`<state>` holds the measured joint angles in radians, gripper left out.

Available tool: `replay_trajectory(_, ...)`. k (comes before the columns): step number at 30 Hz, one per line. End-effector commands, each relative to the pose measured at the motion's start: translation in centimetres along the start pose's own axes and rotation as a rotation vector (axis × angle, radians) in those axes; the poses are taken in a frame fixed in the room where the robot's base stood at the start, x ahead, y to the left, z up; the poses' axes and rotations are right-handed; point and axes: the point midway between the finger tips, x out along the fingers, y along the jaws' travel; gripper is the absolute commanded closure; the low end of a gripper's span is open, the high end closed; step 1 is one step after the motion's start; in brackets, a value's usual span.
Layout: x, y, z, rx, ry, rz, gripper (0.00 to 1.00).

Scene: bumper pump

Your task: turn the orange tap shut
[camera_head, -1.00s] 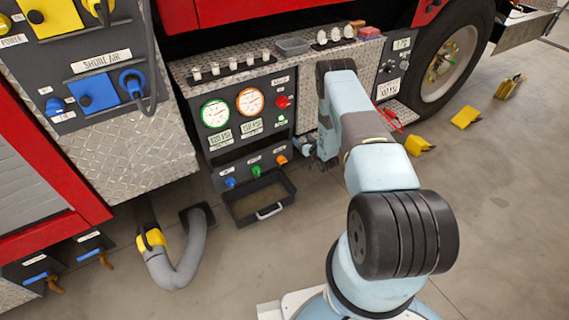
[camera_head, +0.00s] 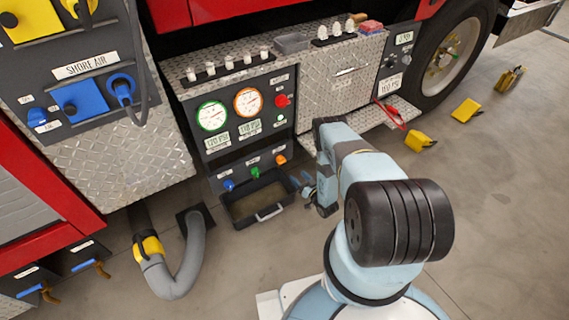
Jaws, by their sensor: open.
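The orange tap (camera_head: 281,159) is a small knob at the right end of a row of taps low on the dark pump panel. A green tap (camera_head: 255,172) and a blue tap (camera_head: 229,185) sit to its left. My gripper (camera_head: 307,187) is open, to the right of and a little below the orange tap, apart from it in the picture. My own arm covers part of it, and its fingers are small and partly blurred. Whether the tap's handle is turned is too small to tell.
A dark drip tray (camera_head: 235,222) with a handle lies below the taps. Two round gauges and a red button (camera_head: 282,101) are above. A grey hose (camera_head: 190,262) is at the lower left. Yellow chocks (camera_head: 420,141) lie on the floor by the wheel (camera_head: 452,60).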

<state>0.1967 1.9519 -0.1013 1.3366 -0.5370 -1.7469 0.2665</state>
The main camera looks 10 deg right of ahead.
Motion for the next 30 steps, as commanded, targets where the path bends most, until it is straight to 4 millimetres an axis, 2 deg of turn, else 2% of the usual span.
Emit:
replay_trajectory(9, 5.9, -0.7, 0.1, -0.002, -0.002, -0.013, 0.3)
replay_trajectory(18, 10.6, -0.8, 0.1, -0.002, -0.002, -0.012, 0.3)
replay_trajectory(24, 12.1, -0.7, 0.1, -0.001, -0.003, -0.01, 0.3)
replay_trajectory(30, 12.4, -0.7, 0.1, 0.0, -0.003, -0.009, 0.3)
